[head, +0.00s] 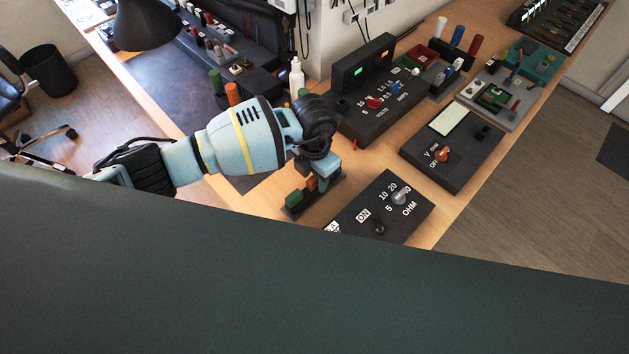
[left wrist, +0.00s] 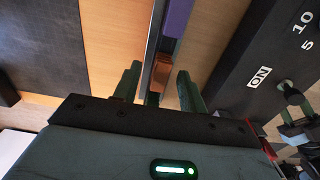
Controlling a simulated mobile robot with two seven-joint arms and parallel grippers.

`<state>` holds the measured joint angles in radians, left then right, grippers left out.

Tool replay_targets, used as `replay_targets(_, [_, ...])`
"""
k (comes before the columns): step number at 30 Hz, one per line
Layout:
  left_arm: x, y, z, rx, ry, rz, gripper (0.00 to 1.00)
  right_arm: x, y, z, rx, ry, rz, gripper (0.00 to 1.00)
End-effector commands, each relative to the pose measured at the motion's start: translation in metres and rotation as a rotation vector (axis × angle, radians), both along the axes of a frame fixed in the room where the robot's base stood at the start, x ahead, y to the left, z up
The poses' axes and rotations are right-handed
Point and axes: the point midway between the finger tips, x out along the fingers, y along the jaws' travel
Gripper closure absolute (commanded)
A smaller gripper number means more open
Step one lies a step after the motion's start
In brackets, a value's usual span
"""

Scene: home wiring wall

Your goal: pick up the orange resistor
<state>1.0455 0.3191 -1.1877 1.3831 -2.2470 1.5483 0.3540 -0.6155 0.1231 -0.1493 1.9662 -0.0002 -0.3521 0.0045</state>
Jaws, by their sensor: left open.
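The orange resistor (head: 311,184) stands in a small dark holder (head: 329,202) on the wooden bench, partly hidden by my left gripper. In the left wrist view the orange resistor (left wrist: 161,70) shows between the two fingers of my left gripper (left wrist: 158,74), with a gap on either side. In the head view my left gripper (head: 316,170) is over the holder, pointing down. It is open and holds nothing. A green block (head: 293,199) sits in the same holder, and a purple block (left wrist: 176,18) shows beyond the orange one. My right gripper is not in view.
A dark OHM box (head: 370,213) with knobs lies close to the right of the holder. A volt and amp panel (head: 375,110) stands behind, and a meter box (head: 455,150) farther right. A white bottle (head: 296,77) stands near the wall. A dark mat (head: 190,100) lies left.

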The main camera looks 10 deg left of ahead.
Motion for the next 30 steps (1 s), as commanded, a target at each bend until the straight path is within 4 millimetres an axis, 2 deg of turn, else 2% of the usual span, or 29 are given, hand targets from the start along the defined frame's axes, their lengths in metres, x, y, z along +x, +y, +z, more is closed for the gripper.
replay_targets(5, [0.0,0.0,0.001,-0.001,-0.001,-0.001,0.58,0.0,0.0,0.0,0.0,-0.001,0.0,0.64])
replay_targets(12, [0.0,0.0,0.001,-0.001,-0.001,-0.001,0.9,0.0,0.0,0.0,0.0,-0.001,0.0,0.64])
replay_targets(15, [0.0,0.0,0.001,-0.001,-0.001,-0.001,1.0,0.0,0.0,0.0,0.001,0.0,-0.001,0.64])
replay_targets(24, [0.001,0.0,0.004,0.0,-0.002,-0.001,1.0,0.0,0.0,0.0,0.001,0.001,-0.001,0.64])
replay_targets(26, [0.001,0.0,0.009,-0.001,-0.004,-0.001,1.0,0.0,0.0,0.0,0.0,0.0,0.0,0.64])
replay_targets(30, [0.002,0.0,0.032,-0.001,-0.007,-0.003,1.0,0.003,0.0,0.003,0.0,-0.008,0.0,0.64])
